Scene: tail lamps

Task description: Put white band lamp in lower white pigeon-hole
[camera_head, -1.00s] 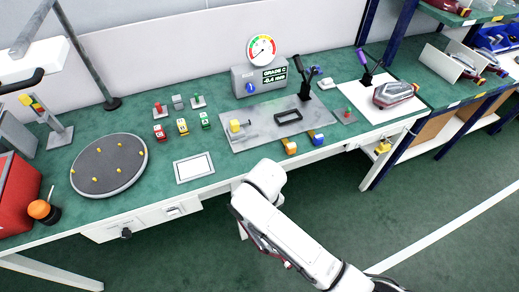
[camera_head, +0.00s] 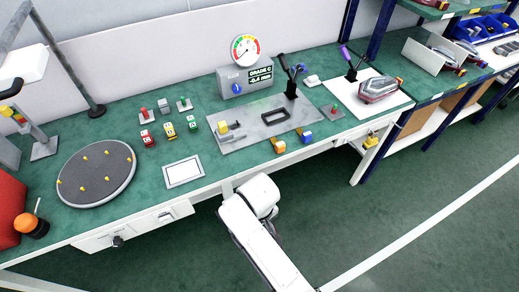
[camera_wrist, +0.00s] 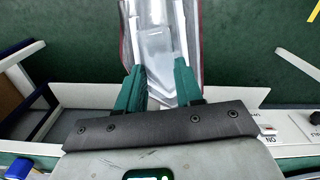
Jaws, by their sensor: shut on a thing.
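My gripper (camera_wrist: 159,72) has two green fingers, seen in the wrist view. It is shut on a lamp (camera_wrist: 158,40) with a clear and whitish body and thin dark red edges. The lamp points away from the gripper, over green floor, and its far end runs out of the picture. Whether it bears a white band cannot be told. In the head view my white arm hangs in front of the bench, and the gripper and held lamp are hidden. No lower white pigeon-hole can be made out for certain in either view.
Another red and clear lamp (camera_head: 380,89) lies on a white sheet (camera_head: 345,97) on the green bench. A rack at the right holds more lamps beside a white divider (camera_head: 428,58) and blue bins (camera_head: 478,32). A round grey turntable (camera_head: 97,174) stands left. Floor right of my arm is clear.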

